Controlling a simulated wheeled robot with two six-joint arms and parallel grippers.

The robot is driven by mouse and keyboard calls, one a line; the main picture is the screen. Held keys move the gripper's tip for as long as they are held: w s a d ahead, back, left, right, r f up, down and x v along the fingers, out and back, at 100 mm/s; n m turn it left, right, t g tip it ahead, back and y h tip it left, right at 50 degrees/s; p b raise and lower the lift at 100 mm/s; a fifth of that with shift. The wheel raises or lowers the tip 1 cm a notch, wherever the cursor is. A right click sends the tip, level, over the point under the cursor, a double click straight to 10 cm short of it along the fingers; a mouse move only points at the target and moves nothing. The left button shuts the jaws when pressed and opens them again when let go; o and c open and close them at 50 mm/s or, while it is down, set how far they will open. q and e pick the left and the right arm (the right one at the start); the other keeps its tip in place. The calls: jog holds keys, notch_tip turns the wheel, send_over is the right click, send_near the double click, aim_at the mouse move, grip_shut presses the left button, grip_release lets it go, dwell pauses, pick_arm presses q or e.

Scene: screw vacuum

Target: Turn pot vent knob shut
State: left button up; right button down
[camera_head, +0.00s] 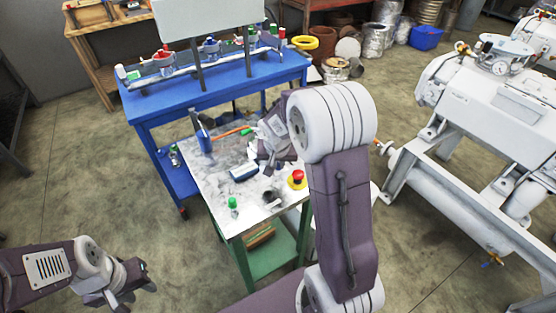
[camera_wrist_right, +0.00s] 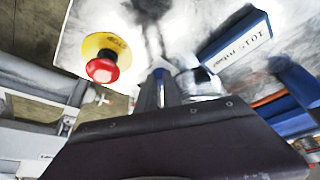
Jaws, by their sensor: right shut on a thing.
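My right gripper (camera_head: 265,150) is over the far right part of the small work table, partly hidden behind my right arm. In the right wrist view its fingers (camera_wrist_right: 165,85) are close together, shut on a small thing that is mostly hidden. I cannot tell from the frames whether that is the pot vent knob. A shiny metallic round piece (camera_wrist_right: 200,84) is just beside the fingers. My left gripper (camera_head: 135,288) is at the lower left, its fingers apart and empty, over the floor. No pot or vent knob shows clearly.
The small table (camera_head: 213,180) holds a red-and-yellow emergency button (camera_head: 297,179), also in the right wrist view (camera_wrist_right: 103,66), a blue-and-white labelled box (camera_head: 244,172) and a green-capped bottle (camera_head: 233,204). A blue bench (camera_head: 205,90) stands behind. A large white machine (camera_head: 480,120) is at right.

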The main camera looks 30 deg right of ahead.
jog(key=n+p, duration=0.1)
jog(key=p, duration=0.3)
jog(key=r+n+y+p, duration=0.1)
jog(key=p, duration=0.4)
jog(key=r+n+p, duration=0.1)
jog(key=p, duration=0.4)
jog(key=shift+s+d+n, duration=0.2)
jog(key=shift+s+n, duration=0.1)
jog(key=shift+s, duration=0.05)
jog(key=p, duration=0.2)
jog(key=f+n+y+p, duration=0.1)
jog(key=p, duration=0.1)
jog(key=shift+w+d+f+n, duration=0.15)
jog(key=shift+f+n, duration=0.15)
jog(key=n+p, duration=0.1)
jog(key=p, duration=0.2)
jog(key=shift+d+f+y, duration=0.1)
jog(key=shift+f+y, duration=0.05)
jog(key=shift+y, duration=0.15)
jog(key=shift+f+n+p, duration=0.1)
jog(key=shift+n+p, duration=0.3)
jog(key=shift+p, duration=0.15)
jog(key=shift+f, duration=0.2)
